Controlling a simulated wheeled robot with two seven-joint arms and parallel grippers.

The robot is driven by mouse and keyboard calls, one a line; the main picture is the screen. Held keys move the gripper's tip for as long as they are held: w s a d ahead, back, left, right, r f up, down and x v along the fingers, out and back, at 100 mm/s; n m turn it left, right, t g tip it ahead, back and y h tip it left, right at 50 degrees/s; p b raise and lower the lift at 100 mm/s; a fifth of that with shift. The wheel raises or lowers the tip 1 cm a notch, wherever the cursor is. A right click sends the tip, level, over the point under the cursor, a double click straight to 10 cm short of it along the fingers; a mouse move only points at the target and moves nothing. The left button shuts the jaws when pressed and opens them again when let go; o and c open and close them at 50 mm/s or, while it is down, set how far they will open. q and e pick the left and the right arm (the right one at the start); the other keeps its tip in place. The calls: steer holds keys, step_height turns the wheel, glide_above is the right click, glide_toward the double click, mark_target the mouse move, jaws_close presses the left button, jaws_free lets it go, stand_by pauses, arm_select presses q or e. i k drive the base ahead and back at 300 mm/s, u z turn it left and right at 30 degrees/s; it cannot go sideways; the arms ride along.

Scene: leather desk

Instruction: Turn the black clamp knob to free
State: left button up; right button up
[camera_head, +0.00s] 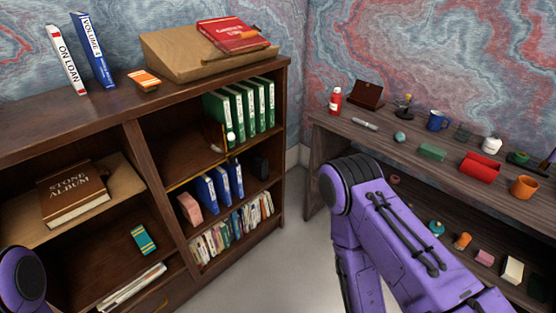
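I cannot make out a black clamp knob for certain. A small dark fixture with a brass-coloured part (404,103) stands on the desk (330,123) against the wall; it is too small to tell whether it has a knob. Only a rounded purple part of my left arm shows at the lower left edge. My purple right arm crosses the lower right and hides part of the desk front. Neither gripper shows.
The dark wooden bookcase (141,165) fills the left. A red bottle (335,99), blue mug (436,121) and orange mug (524,187) stand on the desk. Floor between the furniture is clear.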

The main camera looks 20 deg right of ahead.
mark_target(234, 160)
steer(key=z, duration=0.25)
steer(key=k, duration=1)
steer(key=z, duration=1.05)
steer(key=i, duration=1.4)
steer(key=u, duration=0.4)
